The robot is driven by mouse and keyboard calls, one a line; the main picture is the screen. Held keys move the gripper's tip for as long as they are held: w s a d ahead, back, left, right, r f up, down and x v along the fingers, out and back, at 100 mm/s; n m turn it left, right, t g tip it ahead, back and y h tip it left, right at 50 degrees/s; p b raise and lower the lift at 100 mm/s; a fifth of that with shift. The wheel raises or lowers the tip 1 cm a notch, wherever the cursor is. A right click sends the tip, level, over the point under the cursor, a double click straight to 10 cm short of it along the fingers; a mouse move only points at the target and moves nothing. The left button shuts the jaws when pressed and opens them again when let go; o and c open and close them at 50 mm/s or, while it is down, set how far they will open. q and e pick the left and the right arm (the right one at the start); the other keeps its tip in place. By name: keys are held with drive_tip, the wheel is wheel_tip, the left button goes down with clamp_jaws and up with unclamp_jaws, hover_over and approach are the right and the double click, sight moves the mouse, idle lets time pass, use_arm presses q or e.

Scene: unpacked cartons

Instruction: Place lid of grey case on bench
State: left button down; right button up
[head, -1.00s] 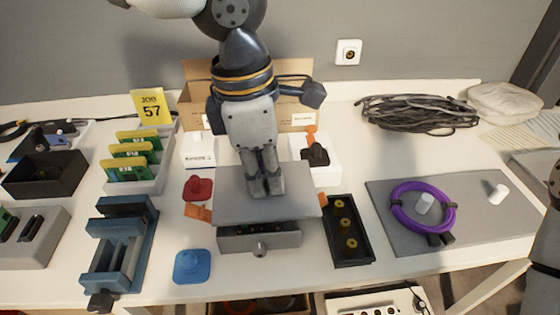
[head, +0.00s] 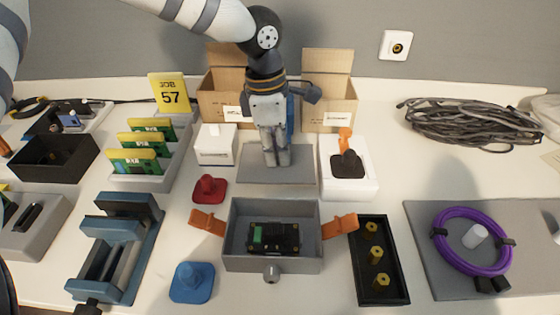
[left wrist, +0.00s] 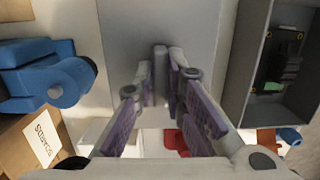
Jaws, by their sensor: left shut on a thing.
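The grey case (head: 227,240) stands open on the bench (head: 150,245), a dark board with a green block (head: 273,238) inside. Its orange latches (head: 207,222) are splayed out at both sides. The flat grey lid (head: 300,165) is behind the case, clear of its opening. My left gripper (head: 277,160) points down over the lid and is shut on it, hiding its middle. In the left wrist view the lid (left wrist: 195,35) lies beyond the fingers (left wrist: 160,85), and the open case (left wrist: 240,60) is at the right. I cannot tell whether the lid touches the bench. My right gripper is out of view.
Cardboard cartons (head: 328,85) stand behind the lid. A white box (head: 216,143) is at its left, a white block with a black-and-orange part (head: 347,185) close at its right. A red knob (head: 209,189), blue vise (head: 120,240) and black tray (head: 380,290) surround the case.

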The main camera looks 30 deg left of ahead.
sight(278, 163)
use_arm(q)
drive_tip(key=shift+w+a+f, duration=0.1)
drive_tip(key=shift+w+f, duration=0.1)
drive_tip(key=shift+f, duration=1.7)
drive_tip(key=c, duration=1.7)
unclamp_jaws()
drive_tip(key=shift+o, duration=0.2)
wheel_tip(278, 163, up, 12)
drive_tip(key=a, duration=0.1)
drive_tip(key=shift+s+a+p, duration=0.2)
drive_tip(key=shift+p, duration=0.2)
